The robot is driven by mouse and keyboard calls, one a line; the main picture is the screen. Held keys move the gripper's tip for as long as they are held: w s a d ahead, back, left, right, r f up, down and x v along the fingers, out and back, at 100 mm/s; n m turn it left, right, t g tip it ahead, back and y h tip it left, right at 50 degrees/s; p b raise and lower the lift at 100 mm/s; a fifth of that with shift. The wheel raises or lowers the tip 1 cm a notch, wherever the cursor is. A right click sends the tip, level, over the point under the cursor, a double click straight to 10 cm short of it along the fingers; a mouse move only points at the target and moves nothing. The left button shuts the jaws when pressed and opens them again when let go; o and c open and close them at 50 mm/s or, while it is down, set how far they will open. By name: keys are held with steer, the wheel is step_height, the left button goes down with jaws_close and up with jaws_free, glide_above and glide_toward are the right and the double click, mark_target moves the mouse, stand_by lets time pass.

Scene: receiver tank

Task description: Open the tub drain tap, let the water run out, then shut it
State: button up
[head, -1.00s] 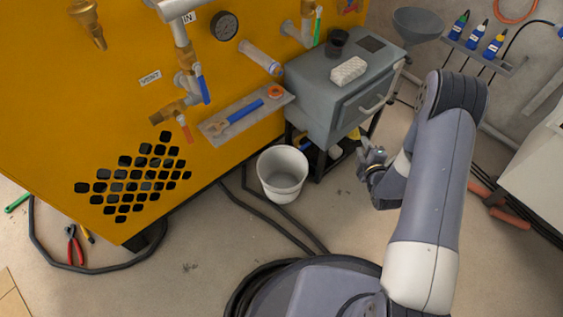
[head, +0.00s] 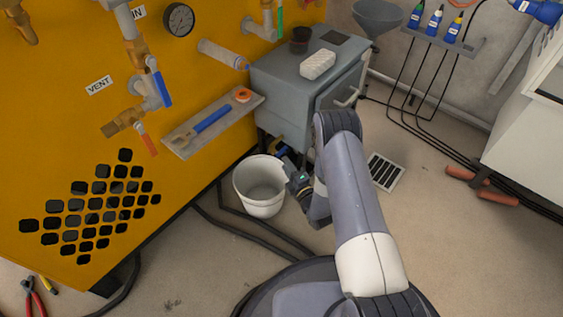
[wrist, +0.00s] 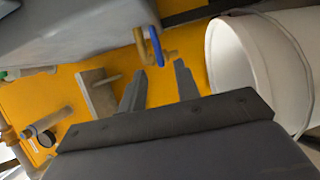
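The grey tub (head: 285,85) stands on dark legs against the yellow machine. Its drain tap, brass with a blue loop-like handle (wrist: 156,46), hangs under the tub in the wrist view; a small blue and yellow part of it shows under the tub in the head view (head: 281,148). My gripper (wrist: 161,72) is open and empty, its two fingers pointing toward the tap, with the handle just beyond the fingertips. In the head view my gripper (head: 286,168) is low, beside the bucket's right rim. I cannot tell the water level or whether the tap is open.
A white bucket (head: 259,203) stands on the floor left of my gripper and fills the right of the wrist view (wrist: 228,75). A shelf with a blue wrench (head: 212,118) juts from the machine. Hoses lie on the floor. A floor grate (head: 385,172) lies to the right.

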mark_target(282, 152)
steer(key=shift+b+x, duration=0.45)
steer(key=shift+x, duration=1.55)
steer(key=shift+c, duration=0.3)
jaws_close()
